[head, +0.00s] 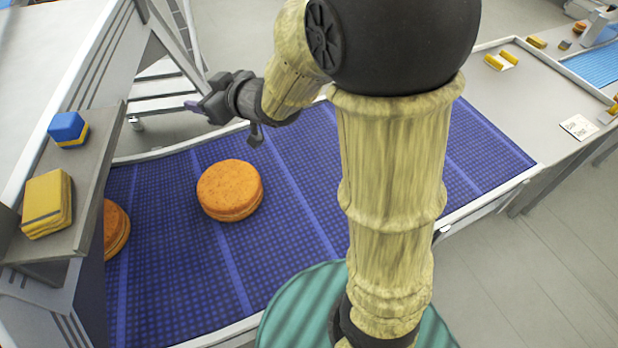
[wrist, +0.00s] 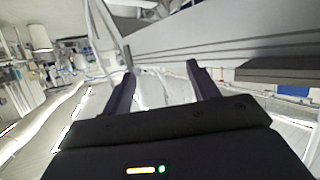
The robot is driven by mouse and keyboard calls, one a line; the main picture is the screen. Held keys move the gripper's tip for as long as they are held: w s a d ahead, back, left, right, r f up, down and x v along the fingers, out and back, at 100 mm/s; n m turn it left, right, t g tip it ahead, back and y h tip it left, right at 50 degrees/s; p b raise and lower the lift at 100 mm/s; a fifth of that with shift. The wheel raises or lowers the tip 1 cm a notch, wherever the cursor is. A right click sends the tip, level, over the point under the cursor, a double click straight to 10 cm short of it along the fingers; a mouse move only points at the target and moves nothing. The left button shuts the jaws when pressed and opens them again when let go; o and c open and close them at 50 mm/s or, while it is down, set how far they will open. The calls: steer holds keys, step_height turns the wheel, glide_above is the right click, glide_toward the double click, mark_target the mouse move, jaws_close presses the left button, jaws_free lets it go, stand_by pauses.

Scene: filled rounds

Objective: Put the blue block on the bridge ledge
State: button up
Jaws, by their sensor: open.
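The blue block (head: 67,126) sits at the far end of the grey bridge ledge (head: 92,185) on the left of the head view. It has a yellow lower part or a yellow piece under it; I cannot tell which. My gripper (head: 194,106) is apart from the block, to its right, beyond the ledge and above the belt's far edge. In the wrist view my gripper (wrist: 160,76) has its two dark fingers spread with nothing between them. The blue block does not show in the wrist view.
A yellow block (head: 47,203) stands at the near end of the ledge. A blue belt (head: 290,215) carries an orange-brown round (head: 230,188) and another round (head: 115,228) partly under the ledge. A side table (head: 530,75) at the right holds small yellow pieces.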

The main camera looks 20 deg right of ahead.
steer(key=s+d+f+m+g+h, duration=0.1)
steer(key=s+d+f+m+h, duration=0.15)
steer(key=d+f+h, duration=0.4)
steer(key=s+d+f+m+g, duration=0.2)
steer(key=s+d+f+g, duration=0.1)
steer(key=s, duration=0.5)
steer(key=s+d+f+m+g+h, duration=0.1)
steer(key=s+d+f+m+g, duration=0.2)
steer(key=s, duration=0.5)
steer(key=shift+d+f+g, duration=0.15)
steer(key=shift+d+g, duration=0.75)
steer(key=shift+d, duration=0.35)
